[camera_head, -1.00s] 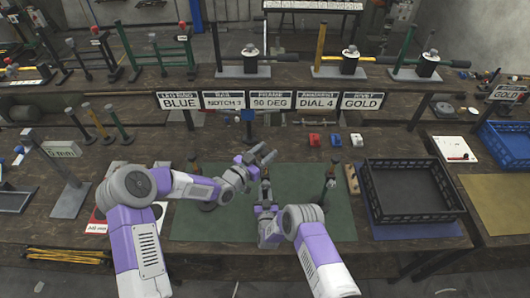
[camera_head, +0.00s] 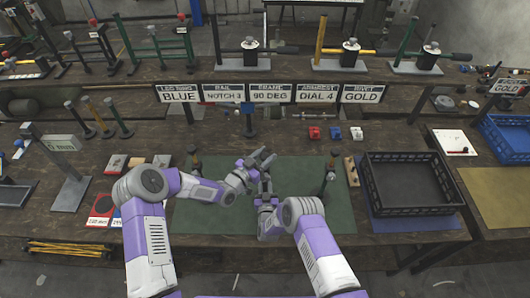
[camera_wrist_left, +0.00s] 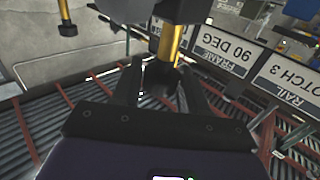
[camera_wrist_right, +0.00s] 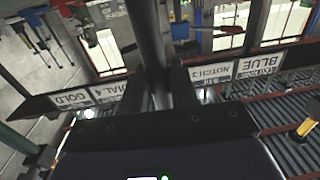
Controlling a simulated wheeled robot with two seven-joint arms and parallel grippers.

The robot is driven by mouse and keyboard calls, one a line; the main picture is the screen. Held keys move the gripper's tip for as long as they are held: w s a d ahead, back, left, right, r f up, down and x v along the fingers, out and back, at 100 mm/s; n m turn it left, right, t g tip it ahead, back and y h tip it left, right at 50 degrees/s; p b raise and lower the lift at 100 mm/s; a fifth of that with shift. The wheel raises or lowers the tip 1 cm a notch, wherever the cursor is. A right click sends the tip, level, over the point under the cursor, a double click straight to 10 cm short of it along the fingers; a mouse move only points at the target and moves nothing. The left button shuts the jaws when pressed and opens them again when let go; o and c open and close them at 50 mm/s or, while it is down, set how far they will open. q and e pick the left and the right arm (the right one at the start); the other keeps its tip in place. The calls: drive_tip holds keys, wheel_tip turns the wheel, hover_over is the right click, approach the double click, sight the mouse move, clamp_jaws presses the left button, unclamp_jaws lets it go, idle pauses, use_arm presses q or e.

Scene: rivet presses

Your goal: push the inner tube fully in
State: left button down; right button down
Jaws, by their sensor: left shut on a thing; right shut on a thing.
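My left gripper (camera_head: 262,162) is above the green mat in the head view, close behind my right gripper (camera_head: 265,192). In the left wrist view its fingers (camera_wrist_left: 162,82) are shut on a brass-coloured tube (camera_wrist_left: 168,42), which runs up into a dark part (camera_wrist_left: 176,10). In the right wrist view the right fingers (camera_wrist_right: 159,85) are shut on a dark, thicker tube (camera_wrist_right: 147,35). In the head view the tubes are mostly hidden by the grippers. How deep the inner tube sits cannot be told.
The green mat (camera_head: 225,215) lies under both grippers, with dark upright posts (camera_head: 331,172) on it. A black crate (camera_head: 412,178) stands to the right. Signs (camera_head: 268,93) hang behind.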

use_arm(q)
drive_tip(key=shift+a+f+y, duration=0.1)
drive_tip(key=shift+f+y, duration=0.2)
drive_tip(key=shift+f, duration=0.1)
drive_tip(key=c, duration=0.8)
unclamp_jaws()
drive_tip(key=shift+c, duration=0.2)
drive_tip(key=shift+o, duration=0.8)
drive_tip(key=shift+r, duration=0.1)
drive_tip(key=v, duration=1.2)
